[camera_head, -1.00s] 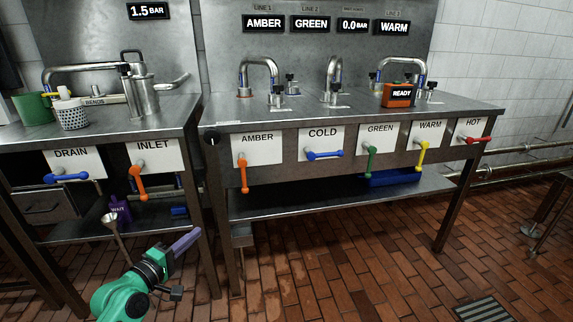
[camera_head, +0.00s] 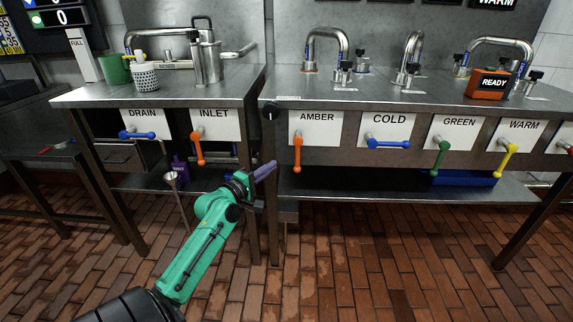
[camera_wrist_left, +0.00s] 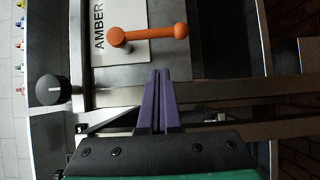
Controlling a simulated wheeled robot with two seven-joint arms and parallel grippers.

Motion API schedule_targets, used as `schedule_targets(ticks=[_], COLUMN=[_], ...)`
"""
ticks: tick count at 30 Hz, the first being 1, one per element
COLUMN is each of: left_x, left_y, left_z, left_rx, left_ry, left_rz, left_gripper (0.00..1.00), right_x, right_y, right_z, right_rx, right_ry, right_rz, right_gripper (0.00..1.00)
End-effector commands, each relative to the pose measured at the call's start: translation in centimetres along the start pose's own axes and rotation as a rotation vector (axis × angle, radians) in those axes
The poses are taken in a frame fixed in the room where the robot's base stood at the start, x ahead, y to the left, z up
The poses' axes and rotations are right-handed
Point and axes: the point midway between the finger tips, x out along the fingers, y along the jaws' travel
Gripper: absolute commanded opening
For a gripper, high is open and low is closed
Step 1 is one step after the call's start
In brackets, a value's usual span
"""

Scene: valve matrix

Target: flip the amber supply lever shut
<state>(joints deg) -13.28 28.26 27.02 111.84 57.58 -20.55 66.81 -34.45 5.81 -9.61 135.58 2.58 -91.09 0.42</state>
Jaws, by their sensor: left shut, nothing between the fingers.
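The amber supply lever (camera_head: 297,155) is orange and hangs straight down from its pivot on the white AMBER plate (camera_head: 316,127). In the left wrist view the amber lever (camera_wrist_left: 150,34) lies across the top, beyond my fingertips. My left gripper (camera_head: 268,168) has purple fingers and is shut with nothing between them. It is a little left of the lever and near the height of its lower end, apart from it. The left gripper also shows in the left wrist view (camera_wrist_left: 159,75). My right gripper is in no view.
The orange INLET lever (camera_head: 198,150) hangs down on the left bench. The blue COLD lever (camera_head: 388,143) lies level to the right of AMBER. A black knob (camera_head: 270,111) sits at the bench's left end. A funnel (camera_head: 173,180) stands left of my arm. The floor in front is clear.

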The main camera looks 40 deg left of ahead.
Motion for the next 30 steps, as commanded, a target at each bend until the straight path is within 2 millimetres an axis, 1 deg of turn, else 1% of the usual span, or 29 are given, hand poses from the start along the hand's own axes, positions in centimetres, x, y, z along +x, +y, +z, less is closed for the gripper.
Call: schedule_targets(ticks=[1, 3, 6, 9, 13, 26, 30], left_x=[1.2, 2.5, 3.7, 4.5, 4.8, 4.8, 4.9], left_y=[0.0, 0.1, 0.1, 0.0, 0.0, -0.2, -0.3], left_z=[0.0, 0.3, 1.7, 2.5, 2.8, 2.9, 3.1], left_rx=[-0.002, -0.002, -0.004, -0.002, 0.001, -0.013, -0.038], left_ry=[0.0, -0.001, -0.001, 0.0, 0.0, 0.0, 0.0], left_rz=[0.004, 0.003, 0.002, 0.001, -0.001, 0.008, 0.025], left_gripper=[0.0, 0.0, 0.0, 0.0, 0.0, 0.0, 0.0], right_x=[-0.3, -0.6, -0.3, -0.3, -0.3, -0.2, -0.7], right_y=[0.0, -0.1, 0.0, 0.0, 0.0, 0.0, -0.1], right_z=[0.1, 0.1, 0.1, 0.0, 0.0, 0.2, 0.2], right_rx=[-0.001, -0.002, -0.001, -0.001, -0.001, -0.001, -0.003], right_ry=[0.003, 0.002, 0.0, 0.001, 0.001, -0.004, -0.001], right_rz=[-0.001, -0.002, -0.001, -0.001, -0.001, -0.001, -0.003], right_gripper=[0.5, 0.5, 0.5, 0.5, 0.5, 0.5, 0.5])
